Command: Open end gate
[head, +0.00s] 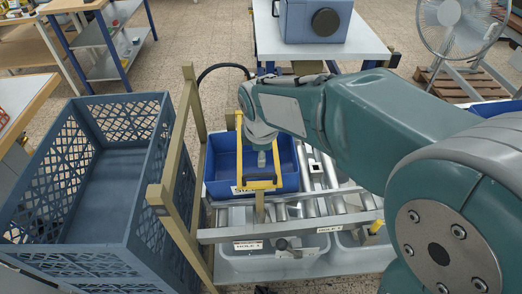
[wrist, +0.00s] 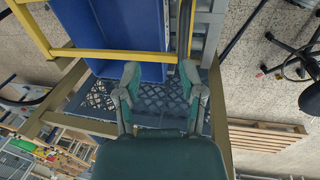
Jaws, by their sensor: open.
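The end gate appears to be the yellow bar frame (head: 258,183) at the near left end of the roller lane, in front of a blue tote (head: 222,164). In the wrist view the yellow bar (wrist: 110,55) crosses just beyond my fingertips, with the blue tote (wrist: 105,25) behind it. My gripper (head: 262,160) is over the tote beside the yellow frame in the head view. In the wrist view my gripper (wrist: 160,70) has its two fingers spread, with nothing held between them. I cannot tell whether a finger touches the bar.
A large blue lattice crate (head: 100,190) stands at the left, beside an olive post-and-rail frame (head: 178,190). Rollers (head: 325,190) run right of the tote. A table with a blue machine (head: 310,20) stands behind.

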